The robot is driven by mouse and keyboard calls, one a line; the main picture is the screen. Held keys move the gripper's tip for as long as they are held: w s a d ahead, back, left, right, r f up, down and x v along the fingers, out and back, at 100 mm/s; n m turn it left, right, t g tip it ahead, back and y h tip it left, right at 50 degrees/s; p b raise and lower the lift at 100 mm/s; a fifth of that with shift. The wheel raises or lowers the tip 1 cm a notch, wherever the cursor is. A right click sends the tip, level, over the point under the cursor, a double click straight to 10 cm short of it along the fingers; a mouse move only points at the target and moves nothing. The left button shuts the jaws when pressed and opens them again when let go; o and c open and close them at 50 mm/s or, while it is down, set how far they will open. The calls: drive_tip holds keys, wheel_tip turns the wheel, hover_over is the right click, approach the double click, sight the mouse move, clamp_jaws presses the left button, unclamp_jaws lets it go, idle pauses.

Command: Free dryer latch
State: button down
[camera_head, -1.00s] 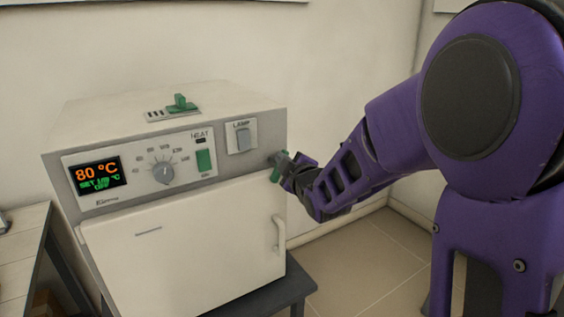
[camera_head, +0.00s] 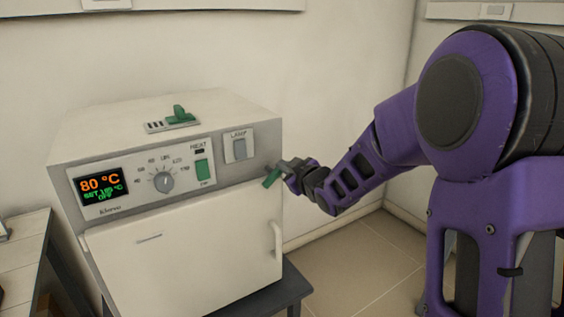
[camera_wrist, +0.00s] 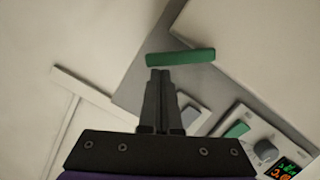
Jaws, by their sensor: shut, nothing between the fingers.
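The dryer (camera_head: 190,240) is a white box oven with a grey front panel and a closed door. Its green latch lever (camera_head: 271,178) sits at the panel's right end, above the door handle, tilted with its lower end to the left. In the wrist view the latch (camera_wrist: 181,58) is a green bar just beyond the fingertips. My gripper (camera_head: 284,167) is at the latch from the right, shut and empty. In the wrist view its fingertips (camera_wrist: 160,73) are together, close to the bar's edge. I cannot tell whether they touch it.
A white door handle (camera_head: 277,241) is below the latch. The panel has a display (camera_head: 101,188), a dial (camera_head: 163,182), a green heat switch (camera_head: 203,170) and a lamp switch (camera_head: 240,149). A green lever (camera_head: 180,115) is on top. Floor right of the dryer is clear.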

drive_tip(key=m+p, duration=0.1)
drive_tip(key=d+m+p, duration=0.1)
drive_tip(key=m+g+y+p, duration=0.1)
drive_tip(key=shift+w+d+f+m, duration=0.15)
drive_tip(key=shift+w+f+m, duration=0.15)
drive_tip(key=shift+w, duration=0.1)
drive_tip(key=shift+w+f+p, duration=0.1)
drive_tip(key=shift+p, duration=0.35)
idle(1.5)
